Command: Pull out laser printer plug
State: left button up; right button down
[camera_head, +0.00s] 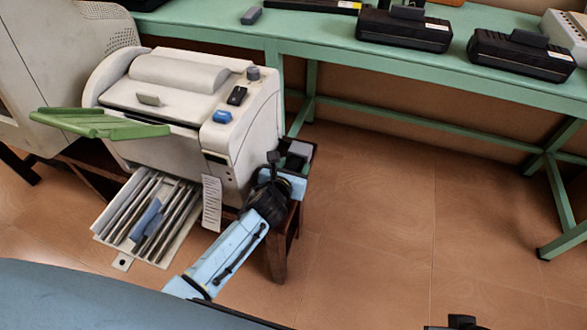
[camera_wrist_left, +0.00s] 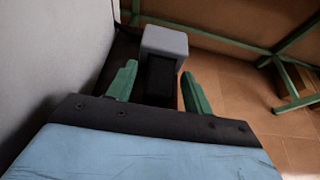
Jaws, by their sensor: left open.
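The laser printer (camera_head: 185,95) is a large off-white machine on a dark wooden stand, with a green tray at its left. A grey block with a dark front, seemingly the plug (camera_head: 299,150), sits beside the printer's right side. It also shows as the grey block (camera_wrist_left: 165,42) in the left wrist view. My left gripper (camera_head: 284,165) is at that block, partly hidden by its own wrist. In the left wrist view its green fingers (camera_wrist_left: 158,72) are open, one on each side of the block's dark front, with visible gaps. Any cord is hidden.
A green table (camera_head: 330,35) with several black devices stands behind. The wooden stand (camera_head: 275,260) is under the printer. The tiled floor right of the stand is clear. A dark part of my right arm shows at the bottom edge.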

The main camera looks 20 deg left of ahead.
pick_arm(q)
jog(key=shift+w+f, duration=0.1)
jog(key=shift+w, duration=0.1)
pick_arm(e)
jog(key=shift+s+r, duration=0.1)
jog(key=shift+r, duration=0.25)
